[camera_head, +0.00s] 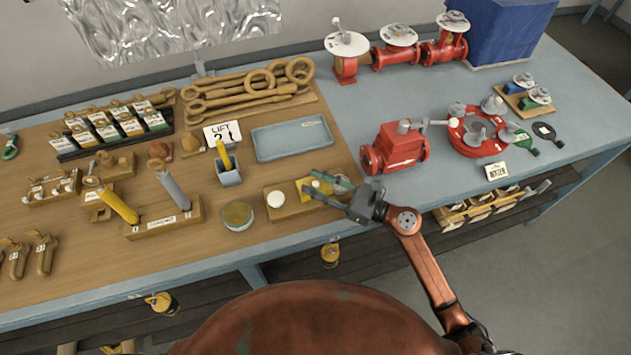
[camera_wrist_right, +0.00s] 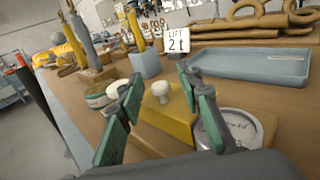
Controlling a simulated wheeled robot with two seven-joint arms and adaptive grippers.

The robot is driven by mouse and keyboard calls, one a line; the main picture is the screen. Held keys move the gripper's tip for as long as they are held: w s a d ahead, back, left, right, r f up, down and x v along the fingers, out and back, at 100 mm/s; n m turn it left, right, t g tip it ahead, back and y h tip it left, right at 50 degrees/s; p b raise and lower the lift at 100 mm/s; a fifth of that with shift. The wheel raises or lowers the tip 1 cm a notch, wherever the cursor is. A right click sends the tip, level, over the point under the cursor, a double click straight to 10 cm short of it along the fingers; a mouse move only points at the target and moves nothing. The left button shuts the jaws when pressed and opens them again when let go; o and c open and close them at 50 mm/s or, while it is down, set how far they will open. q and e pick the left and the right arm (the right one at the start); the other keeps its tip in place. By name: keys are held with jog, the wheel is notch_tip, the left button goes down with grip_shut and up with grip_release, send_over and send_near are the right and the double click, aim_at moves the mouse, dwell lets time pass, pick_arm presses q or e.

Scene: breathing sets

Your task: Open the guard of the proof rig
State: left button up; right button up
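The proof rig (camera_head: 290,208) is a low wooden base at the front edge of the bench. It carries a white mushroom-shaped knob (camera_head: 275,199) and a yellow block or cover (camera_head: 305,190), seemingly the guard, lying flat. In the right wrist view the yellow cover (camera_wrist_right: 172,122) shows between my fingers, with the white knob (camera_wrist_right: 160,91) beyond and a round dial gauge (camera_wrist_right: 237,128) at right, partly behind a finger. My right gripper (camera_head: 318,184) is open, its green-padded fingers spread over the yellow cover. I cannot tell if they touch it. My left gripper is out of view.
A blue cup (camera_head: 228,168), a round tin (camera_head: 238,214) and a blue tray (camera_head: 292,140) stand close by. A red pump-like body (camera_head: 397,147) is to the right.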

jog(key=shift+a, duration=0.15)
grip_shut()
dwell(0.4)
